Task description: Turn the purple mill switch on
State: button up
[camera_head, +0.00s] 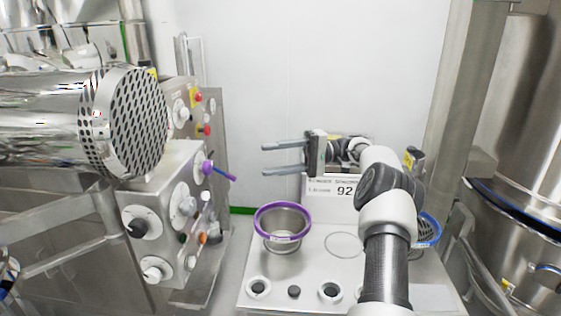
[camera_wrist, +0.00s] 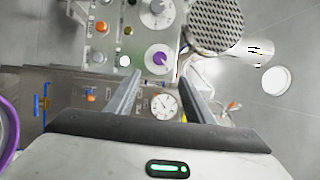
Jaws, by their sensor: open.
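The purple mill switch (camera_head: 218,170) is a purple lever on a white round base, on the upper right of the steel control panel at left. In the wrist view the purple knob (camera_wrist: 159,58) sits on its white disc, just beyond and between my fingers. My gripper (camera_head: 264,159) is open and empty, its two fingers pointing left toward the panel. In the head view a gap separates the fingertips from the lever. The wrist view shows my gripper (camera_wrist: 160,75) from behind, with nothing between the fingers.
A perforated steel drum (camera_head: 125,122) juts out above the panel at left. A purple-rimmed bowl (camera_head: 283,236) stands on the steel bench (camera_head: 262,270) below my gripper. A sign reading 92 (camera_head: 330,187) stands behind my arm. A steel post (camera_head: 460,100) rises at right.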

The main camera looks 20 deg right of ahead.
jog(key=shift+s+d, duration=0.15)
jog(key=shift+d, duration=0.75)
